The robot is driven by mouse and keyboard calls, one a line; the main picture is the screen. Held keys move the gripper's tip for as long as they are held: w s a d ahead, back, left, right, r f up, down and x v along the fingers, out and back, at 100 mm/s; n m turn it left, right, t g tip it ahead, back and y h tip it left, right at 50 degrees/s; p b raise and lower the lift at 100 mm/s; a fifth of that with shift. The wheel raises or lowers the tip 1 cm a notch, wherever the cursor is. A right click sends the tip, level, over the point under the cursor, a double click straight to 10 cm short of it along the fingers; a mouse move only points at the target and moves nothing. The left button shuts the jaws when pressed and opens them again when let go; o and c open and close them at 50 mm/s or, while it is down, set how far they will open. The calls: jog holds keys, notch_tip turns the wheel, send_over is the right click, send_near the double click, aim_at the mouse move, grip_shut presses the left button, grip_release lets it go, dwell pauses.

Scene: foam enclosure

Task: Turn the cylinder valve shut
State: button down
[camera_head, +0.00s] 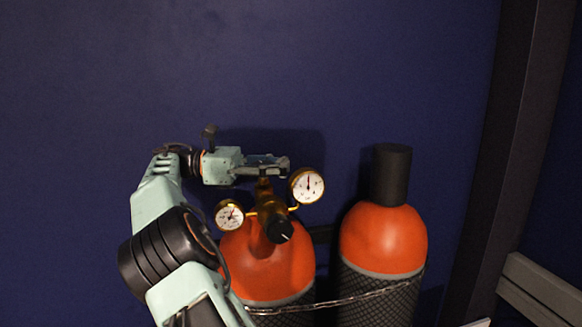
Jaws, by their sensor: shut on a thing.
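The left orange gas cylinder (283,272) stands upright with a brass valve (264,188) on top. A regulator with a black knob (279,231) and two round gauges, the upper right gauge (307,185) and the lower left gauge (229,214), is fitted to it. My gripper (276,166) comes in from the left at the top of the valve and is shut on the valve's handwheel. The handwheel is mostly hidden by the fingers.
A second orange cylinder (384,240) with a black cap (391,174) stands to the right. A chain (345,301) runs across both cylinders. A dark blue wall is close behind. A dark post (510,150) and a grey rail (541,289) are at the right.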

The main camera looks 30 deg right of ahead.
jog(key=shift+w+a+r, duration=0.1)
jog(key=shift+w+r, duration=0.05)
jog(key=shift+r, duration=0.1)
jog(key=c, duration=2)
grip_release()
jog(key=shift+w+a, duration=0.1)
jog(key=shift+c, duration=0.2)
jog(key=shift+o, duration=1.2)
jog(key=shift+w+a+f, duration=0.1)
jog(key=shift+a+f, duration=0.05)
jog(key=o, duration=0.3)
jog(key=shift+f, duration=0.1)
notch_tip(320, 180, up, 10)
